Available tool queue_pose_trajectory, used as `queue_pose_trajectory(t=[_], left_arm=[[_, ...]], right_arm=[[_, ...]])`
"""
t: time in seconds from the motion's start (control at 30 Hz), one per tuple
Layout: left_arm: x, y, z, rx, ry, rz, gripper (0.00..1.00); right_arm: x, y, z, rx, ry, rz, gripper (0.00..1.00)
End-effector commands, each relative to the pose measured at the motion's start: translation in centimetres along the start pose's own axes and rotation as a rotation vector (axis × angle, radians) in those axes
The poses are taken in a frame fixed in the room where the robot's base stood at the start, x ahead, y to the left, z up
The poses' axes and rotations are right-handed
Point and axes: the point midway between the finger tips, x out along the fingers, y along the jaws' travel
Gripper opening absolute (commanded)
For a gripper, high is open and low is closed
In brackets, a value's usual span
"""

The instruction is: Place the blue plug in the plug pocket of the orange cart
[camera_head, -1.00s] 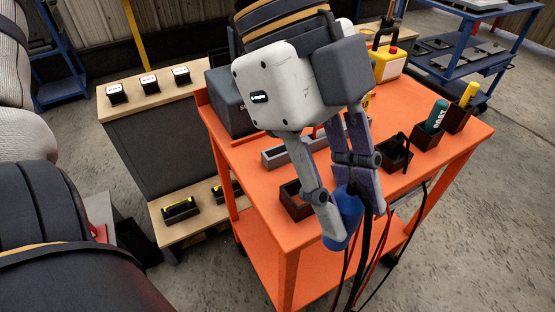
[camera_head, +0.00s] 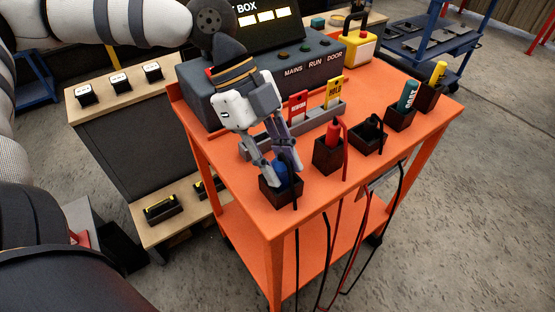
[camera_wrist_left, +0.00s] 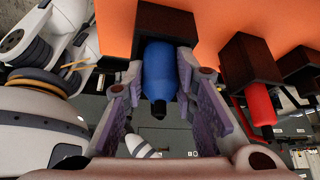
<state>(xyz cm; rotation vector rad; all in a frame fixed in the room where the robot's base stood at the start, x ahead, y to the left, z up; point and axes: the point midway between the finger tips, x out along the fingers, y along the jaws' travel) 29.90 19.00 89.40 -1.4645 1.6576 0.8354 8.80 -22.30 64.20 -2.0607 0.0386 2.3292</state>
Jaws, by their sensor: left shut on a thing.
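The orange cart (camera_head: 225,165) stands in the middle of the head view. My left gripper (camera_head: 279,172) is over the dark pocket (camera_head: 282,193) at the cart's near left corner. It is shut on the blue plug (camera_head: 283,173), which is mostly hidden by the fingers in the head view. In the left wrist view the blue plug (camera_wrist_left: 160,72) sits between the fingertips, its far end at or inside the opening of the dark pocket (camera_wrist_left: 165,22). How deep it sits, I cannot tell. My right gripper is not in view.
A red plug (camera_head: 332,133) stands in the neighbouring pocket. More pockets follow to the right, with a teal bottle-like item (camera_head: 406,97) and a yellow item (camera_head: 438,74). A grey rack (camera_head: 315,122) with tags and a control box (camera_head: 285,68) stand behind. Cables hang over the front edge.

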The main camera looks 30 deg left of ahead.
Motion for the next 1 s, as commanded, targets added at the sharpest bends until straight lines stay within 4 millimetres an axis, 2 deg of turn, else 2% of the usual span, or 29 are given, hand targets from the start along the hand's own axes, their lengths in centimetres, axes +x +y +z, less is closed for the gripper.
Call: queue_pose_trajectory(t=[0.27,0.3,0.37,0.83,0.93,1.0], left_arm=[[0.6,0.0,0.3,-0.002,0.0,0.004,0.0],[0.6,0.0,0.3,-0.002,-0.001,0.004,0.34],[0.6,0.0,0.3,-0.002,0.0,0.004,0.45],[0.2,0.0,0.1,-0.001,0.0,0.001,0.45],[-1.3,-0.2,0.0,-0.003,-0.001,-0.004,0.45],[-3.1,-0.2,0.0,-0.003,0.001,-0.006,0.45]], right_arm=[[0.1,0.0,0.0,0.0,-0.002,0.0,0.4],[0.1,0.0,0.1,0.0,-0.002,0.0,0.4],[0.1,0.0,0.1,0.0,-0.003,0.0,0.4],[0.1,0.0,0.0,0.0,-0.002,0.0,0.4],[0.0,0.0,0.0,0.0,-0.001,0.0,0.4],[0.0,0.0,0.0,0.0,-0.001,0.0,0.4]])
